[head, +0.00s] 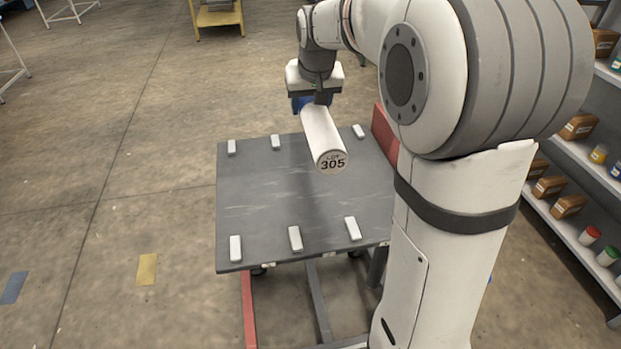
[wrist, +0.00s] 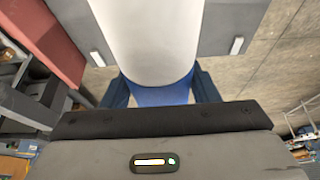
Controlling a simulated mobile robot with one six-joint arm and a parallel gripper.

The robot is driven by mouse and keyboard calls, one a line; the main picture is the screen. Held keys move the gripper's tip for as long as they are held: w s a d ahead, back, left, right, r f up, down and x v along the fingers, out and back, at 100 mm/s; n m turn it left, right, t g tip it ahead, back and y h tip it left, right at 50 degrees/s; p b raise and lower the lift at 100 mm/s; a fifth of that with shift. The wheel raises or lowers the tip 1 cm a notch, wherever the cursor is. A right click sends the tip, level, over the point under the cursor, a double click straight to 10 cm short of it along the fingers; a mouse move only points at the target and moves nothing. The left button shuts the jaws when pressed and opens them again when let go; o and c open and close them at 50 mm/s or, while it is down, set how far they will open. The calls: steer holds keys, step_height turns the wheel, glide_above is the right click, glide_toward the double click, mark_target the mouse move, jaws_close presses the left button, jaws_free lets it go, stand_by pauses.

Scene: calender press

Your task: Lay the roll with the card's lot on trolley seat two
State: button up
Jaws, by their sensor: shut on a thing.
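A white roll (head: 322,137) with "LOT 305" printed on its near end hangs above the grey trolley top in the head view. My gripper (head: 316,101) is shut on its far part, where a blue section shows. The roll also shows in the wrist view (wrist: 150,40), with the blue section (wrist: 160,95) between the fingers. The trolley (head: 265,210) has several pale blocks in a front row and a back row, such as a front middle block (head: 295,238). No seat numbers are readable. The card is not in view.
A red panel (head: 385,135) stands at the trolley's right side, partly behind my arm. Shelves (head: 570,160) with brown boxes and jars stand at the right. A yellow stand (head: 218,17) is at the back. The floor to the left is clear, with flat yellow (head: 147,269) and blue (head: 13,287) patches.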

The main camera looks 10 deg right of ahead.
steer(key=shift+a+f, duration=0.15)
steer(key=shift+a, duration=0.05)
steer(key=b, duration=0.3)
glide_above(307, 177)
steer(key=s, duration=0.2)
steer(key=f, duration=1.5)
steer(key=shift+w, duration=0.2)
steer(key=shift+f, duration=2.3)
steer(key=o, duration=1.3)
steer(key=shift+f+b, duration=0.1)
steer(key=shift+b, duration=0.2)
steer(key=shift+c, duration=0.2)
